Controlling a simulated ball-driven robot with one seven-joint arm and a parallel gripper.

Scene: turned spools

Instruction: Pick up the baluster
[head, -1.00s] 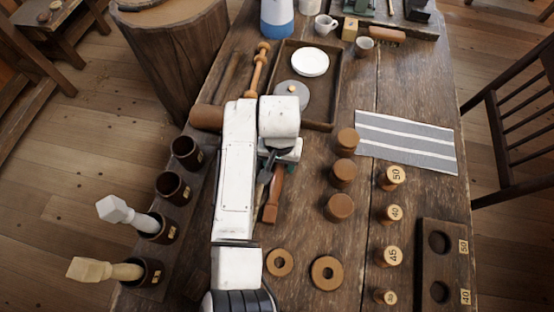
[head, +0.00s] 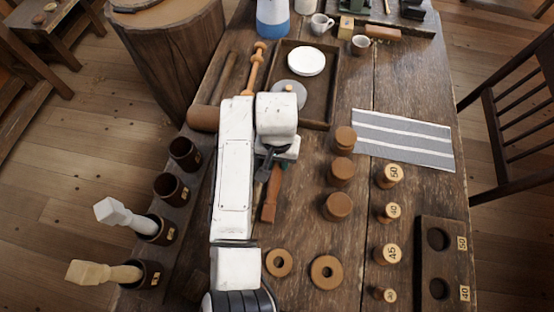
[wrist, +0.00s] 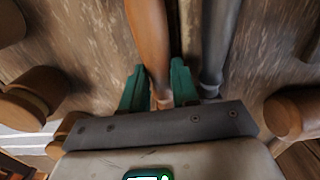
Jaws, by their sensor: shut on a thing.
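A reddish-brown baluster (head: 269,205) with a squared end lies along the table in the head view, just beyond my gripper's reach-end toward me. In the wrist view its brown shaft (wrist: 150,40) runs between the green fingers. My gripper (wrist: 159,84) is shut on this shaft; in the head view the gripper (head: 275,163) is partly hidden under the white wrist. I cannot tell whether the baluster is clear of the table. A slim grey tool-like piece (wrist: 214,40) lies beside it, just outside one finger.
Several brown spools (head: 341,172) and numbered spools (head: 390,176) stand to the right. Two rings (head: 327,271) lie in front.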

